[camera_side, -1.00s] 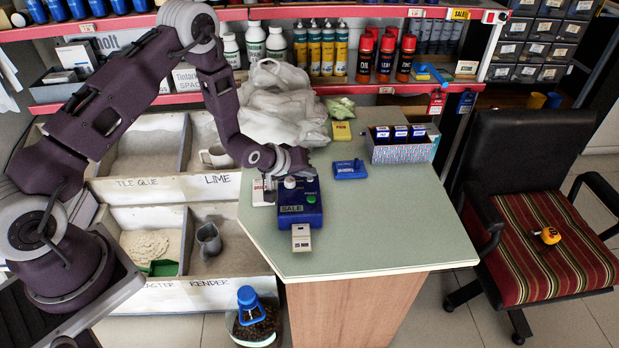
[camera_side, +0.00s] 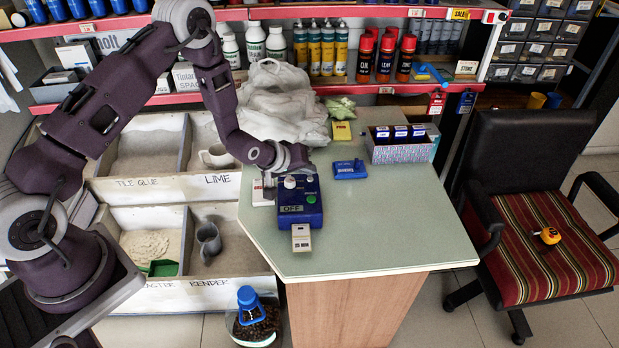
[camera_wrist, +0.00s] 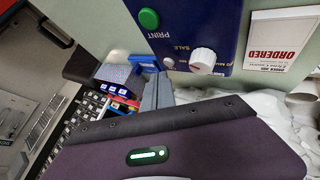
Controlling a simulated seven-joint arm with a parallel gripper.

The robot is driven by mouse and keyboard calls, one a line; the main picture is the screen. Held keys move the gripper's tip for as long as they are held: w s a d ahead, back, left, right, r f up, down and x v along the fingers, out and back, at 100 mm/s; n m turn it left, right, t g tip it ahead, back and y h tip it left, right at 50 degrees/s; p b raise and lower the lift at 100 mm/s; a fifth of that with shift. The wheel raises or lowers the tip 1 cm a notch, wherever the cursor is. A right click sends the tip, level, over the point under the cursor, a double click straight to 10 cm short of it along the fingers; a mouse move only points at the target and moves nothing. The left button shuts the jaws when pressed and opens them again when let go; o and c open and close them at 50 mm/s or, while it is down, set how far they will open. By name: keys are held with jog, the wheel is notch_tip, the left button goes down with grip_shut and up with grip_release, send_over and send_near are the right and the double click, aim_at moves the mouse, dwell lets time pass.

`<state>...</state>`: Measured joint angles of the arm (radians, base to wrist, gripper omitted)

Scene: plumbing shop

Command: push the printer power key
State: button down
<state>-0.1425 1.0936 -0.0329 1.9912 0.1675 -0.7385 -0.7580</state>
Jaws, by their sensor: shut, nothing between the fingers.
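The blue label printer (camera_side: 313,214) sits on the counter with a paper slip (camera_side: 301,238) at its front. Its small display (camera_side: 291,209) appears to read OFF. In the wrist view its top (camera_wrist: 215,20) shows a green PRINT button (camera_wrist: 149,18), a white knob (camera_wrist: 203,61) and a small pale round key (camera_wrist: 169,63). My gripper (camera_wrist: 158,88) is shut and empty, its fingertips close by that small key. I cannot tell whether they touch it. In the side view my gripper is over the printer's back edge, and the fingertips are mostly hidden.
A white ORDERED card (camera_wrist: 284,42) lies beside the printer. A blue pad (camera_side: 350,170), a yellow box (camera_side: 342,131) and a patterned box of blue packs (camera_side: 400,153) stand farther back. White plastic bags (camera_side: 280,105) lie behind my gripper. The counter's front right (camera_side: 400,220) is clear.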

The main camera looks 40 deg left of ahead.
jog(key=shift+r, duration=0.1)
notch_tip(320, 180, up, 6)
jog(key=shift+f, duration=0.1)
dwell(0.3)
jog(key=s+d+r+m+g, duration=0.1)
jog(key=s+r+m, duration=0.1)
jog(key=s+r, duration=0.6)
jog(key=s+r+m+g, duration=0.15)
jog(key=s+r, duration=0.25)
jog(key=r, duration=0.8)
jog(key=s+d+r+m, duration=0.1)
jog(key=s+r+m, duration=0.1)
jog(key=s, duration=1)
jog(key=s+d+r+m+g, duration=0.1)
jog(key=s+r+m, duration=0.2)
jog(key=s, duration=1)
jog(key=shift+r, duration=0.15)
jog(key=shift+d, duration=0.1)
